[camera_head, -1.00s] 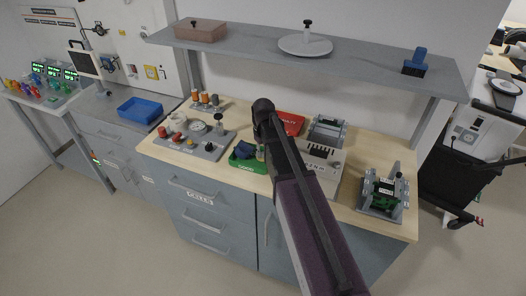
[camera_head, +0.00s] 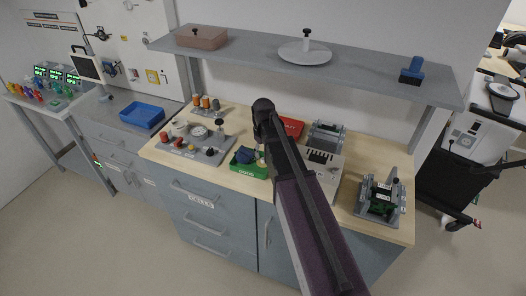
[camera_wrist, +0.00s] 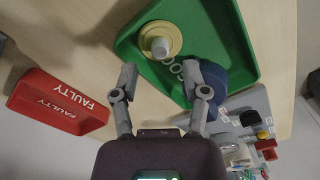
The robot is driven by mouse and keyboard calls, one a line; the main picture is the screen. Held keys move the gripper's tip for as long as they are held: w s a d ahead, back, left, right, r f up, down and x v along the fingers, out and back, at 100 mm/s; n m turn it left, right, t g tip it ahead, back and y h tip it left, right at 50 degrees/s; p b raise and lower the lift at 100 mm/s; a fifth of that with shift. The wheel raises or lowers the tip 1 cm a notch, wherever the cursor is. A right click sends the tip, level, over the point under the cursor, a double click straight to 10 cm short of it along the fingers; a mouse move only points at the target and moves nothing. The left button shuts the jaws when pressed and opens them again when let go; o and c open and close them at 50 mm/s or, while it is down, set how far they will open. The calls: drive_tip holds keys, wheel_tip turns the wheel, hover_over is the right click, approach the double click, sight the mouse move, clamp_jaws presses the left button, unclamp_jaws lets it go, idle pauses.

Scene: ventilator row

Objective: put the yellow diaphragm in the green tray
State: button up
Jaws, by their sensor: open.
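The yellow diaphragm (camera_wrist: 177,40), a round disc with a pale knob, lies inside the green tray (camera_wrist: 221,31) in the wrist view. A round dark-blue part (camera_wrist: 213,82) sits in the same tray beside it. My gripper (camera_wrist: 160,80) is open and empty, its fingertips over the near side of the tray, apart from the diaphragm. In the head view the green tray (camera_head: 251,171) is on the wooden bench, and my arm hides my gripper and part of the tray's surroundings.
A red tray marked FAULTY (camera_wrist: 60,102) stands left of the green tray in the wrist view. A grey board with knobs (camera_head: 196,143) is left of the green tray in the head view. A grey shelf (camera_head: 370,80) overhangs the bench. A blue bin (camera_head: 142,112) is farther left.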

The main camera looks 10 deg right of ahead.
sight(263, 159)
wheel_tip(263, 159, up, 10)
drive_tip(key=p, duration=0.9)
drive_tip(key=shift+r+p, duration=0.25)
drive_tip(key=shift+p, duration=0.15)
idle(0.3)
drive_tip(key=s+a+m, duration=0.1)
drive_tip(key=s+m, duration=0.3)
drive_tip(key=s, duration=1.3)
